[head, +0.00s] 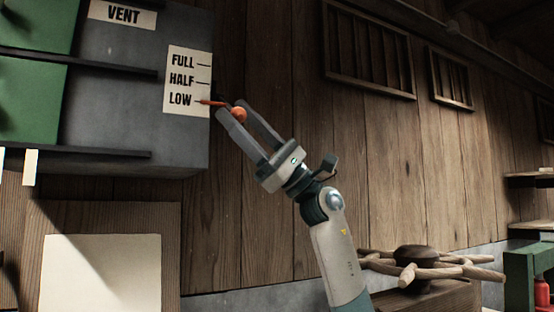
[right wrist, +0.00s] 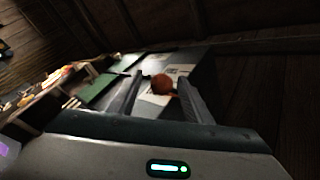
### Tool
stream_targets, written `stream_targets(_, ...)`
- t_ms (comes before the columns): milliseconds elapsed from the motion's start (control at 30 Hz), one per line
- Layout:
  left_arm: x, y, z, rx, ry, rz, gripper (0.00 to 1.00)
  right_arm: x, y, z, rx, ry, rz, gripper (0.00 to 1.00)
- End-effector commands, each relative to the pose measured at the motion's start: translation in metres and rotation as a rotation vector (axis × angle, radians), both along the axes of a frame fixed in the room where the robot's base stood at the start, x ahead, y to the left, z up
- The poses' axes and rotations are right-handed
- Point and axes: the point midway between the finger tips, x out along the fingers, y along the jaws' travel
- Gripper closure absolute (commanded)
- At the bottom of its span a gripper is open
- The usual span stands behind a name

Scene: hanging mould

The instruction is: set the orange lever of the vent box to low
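The grey vent box (head: 120,115) hangs on the plank wall at the left of the head view. Its white scale label (head: 187,80) reads FULL, HALF and LOW from top to bottom. The orange lever (head: 239,115) has a round knob, and its thin orange pointer lies level with the LOW mark. My right gripper (head: 236,110) is open, with its fingers on either side of the knob. In the right wrist view the orange knob (right wrist: 162,84) shows between the fingertips, with gaps beside it. My left gripper is not in view.
Green panels (head: 30,105) and dark rails are on the box front. A pale square panel (head: 100,285) is below it. A wooden spoked wheel (head: 415,262) stands at the lower right. Slatted vents (head: 365,52) are on the wall.

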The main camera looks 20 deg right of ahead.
Motion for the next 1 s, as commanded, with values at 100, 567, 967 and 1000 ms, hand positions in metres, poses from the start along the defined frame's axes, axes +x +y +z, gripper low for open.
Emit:
stream_targets(100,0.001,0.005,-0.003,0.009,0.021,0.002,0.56,0.001,-0.008,-0.016,-0.005,0.007,-0.001,0.57)
stream_targets(567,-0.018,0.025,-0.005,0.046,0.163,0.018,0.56,-0.015,-0.068,-0.076,-0.002,0.003,-0.002,0.57)
stream_targets(967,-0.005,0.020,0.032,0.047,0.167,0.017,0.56,-0.026,-0.109,-0.115,-0.002,0.000,-0.001,0.57)
stream_targets(1000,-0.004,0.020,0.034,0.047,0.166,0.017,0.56,-0.027,-0.111,-0.117,-0.002,0.000,-0.001,0.57)
